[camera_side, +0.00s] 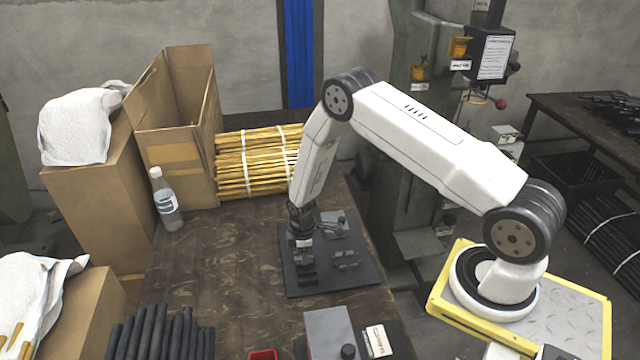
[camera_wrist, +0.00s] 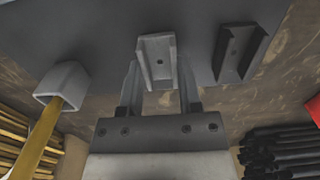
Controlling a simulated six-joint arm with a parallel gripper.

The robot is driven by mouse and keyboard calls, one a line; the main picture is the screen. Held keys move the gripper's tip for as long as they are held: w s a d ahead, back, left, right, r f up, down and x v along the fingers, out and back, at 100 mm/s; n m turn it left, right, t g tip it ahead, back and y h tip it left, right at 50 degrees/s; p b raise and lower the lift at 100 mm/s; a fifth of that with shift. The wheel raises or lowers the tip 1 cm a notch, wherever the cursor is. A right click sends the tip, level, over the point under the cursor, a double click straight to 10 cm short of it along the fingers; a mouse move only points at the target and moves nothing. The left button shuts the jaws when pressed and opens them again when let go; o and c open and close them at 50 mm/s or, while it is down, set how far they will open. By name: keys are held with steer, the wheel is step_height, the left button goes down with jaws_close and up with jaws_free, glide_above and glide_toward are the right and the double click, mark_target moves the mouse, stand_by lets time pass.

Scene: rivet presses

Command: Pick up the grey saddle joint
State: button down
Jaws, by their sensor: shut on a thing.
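The grey saddle joint (camera_wrist: 158,50), a light U-shaped channel with a small hole, is between the fingers of my gripper (camera_wrist: 157,75) in the wrist view. The jaws are shut on it, one finger on each side. A darker, similar channel (camera_wrist: 238,56) lies to its right, apart from it. In the side view my gripper (camera_side: 303,258) points down over the left part of the dark board (camera_side: 362,283). The held joint is too small to make out there, and I cannot tell whether it touches the board.
A grey socket (camera_wrist: 64,82) with a yellow rod sits left of my gripper. Other fittings (camera_side: 346,260) stand on the board's right. Bamboo bundles (camera_side: 252,165), a bottle (camera_side: 167,200), black rods (camera_side: 160,333) and a grey box (camera_side: 328,332) surround it. Bare table lies left of the board.

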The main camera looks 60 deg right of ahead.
steer(key=shift+r, duration=0.55)
steer(key=s+a+r, duration=0.2)
steer(key=s+r, duration=0.9)
steer(key=s, duration=0.3)
steer(key=shift+r, duration=0.25)
steer(key=shift+w, duration=0.1)
steer(key=w+a+r+m, duration=0.3)
steer(key=w+r+m, duration=0.1)
steer(key=r, duration=0.2)
steer(key=w+a+r+m, duration=0.2)
steer(key=w+r+m, duration=0.3)
steer(key=r, duration=0.2)
steer(key=shift+w+a, duration=0.25)
steer(key=shift+a, duration=0.15)
